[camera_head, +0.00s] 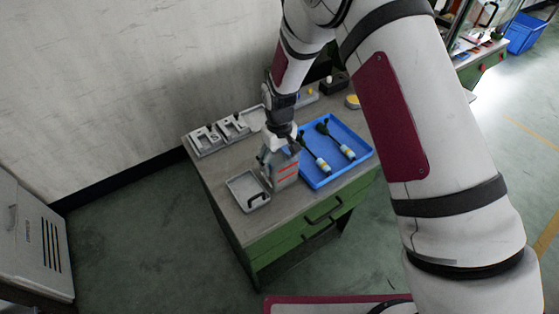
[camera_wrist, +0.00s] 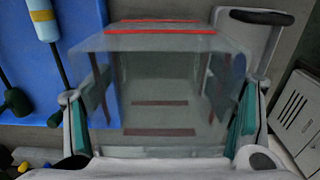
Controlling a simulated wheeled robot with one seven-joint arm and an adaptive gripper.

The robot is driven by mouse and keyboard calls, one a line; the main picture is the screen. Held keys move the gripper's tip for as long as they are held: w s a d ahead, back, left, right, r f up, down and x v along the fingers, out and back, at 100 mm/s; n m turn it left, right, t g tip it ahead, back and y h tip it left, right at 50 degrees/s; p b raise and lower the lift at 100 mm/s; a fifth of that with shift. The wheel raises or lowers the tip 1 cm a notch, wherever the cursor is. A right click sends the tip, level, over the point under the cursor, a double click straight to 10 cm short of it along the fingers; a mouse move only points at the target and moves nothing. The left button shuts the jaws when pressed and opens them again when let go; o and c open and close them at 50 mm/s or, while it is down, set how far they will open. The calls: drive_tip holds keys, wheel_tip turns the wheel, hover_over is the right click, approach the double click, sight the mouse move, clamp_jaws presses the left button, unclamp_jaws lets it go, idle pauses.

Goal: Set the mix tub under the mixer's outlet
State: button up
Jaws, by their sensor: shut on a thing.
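The mix tub appears to be the clear, greyish box with red bands (camera_head: 286,177) near the front of the green-fronted workbench. In the wrist view the tub (camera_wrist: 165,75) fills the middle, see-through and looking empty. My gripper (camera_head: 272,156) is shut on it, with teal finger pads on two opposite sides; the wrist view shows both fingers (camera_wrist: 160,118) against its walls. I cannot tell whether the tub's base touches the bench. I cannot pick out a mixer or its outlet in either view.
Grey fixtures (camera_head: 205,140) line the back left, by the wall. Small items stand at the back right.

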drive_tip(key=shift+f, duration=0.35)
drive_tip(key=shift+f, duration=0.1)
drive_tip(key=o, duration=1.2)
wheel_tip(320, 180, up, 12)
drive_tip(key=shift+r+b, duration=0.15)
drive_tip(key=shift+b, duration=0.55)
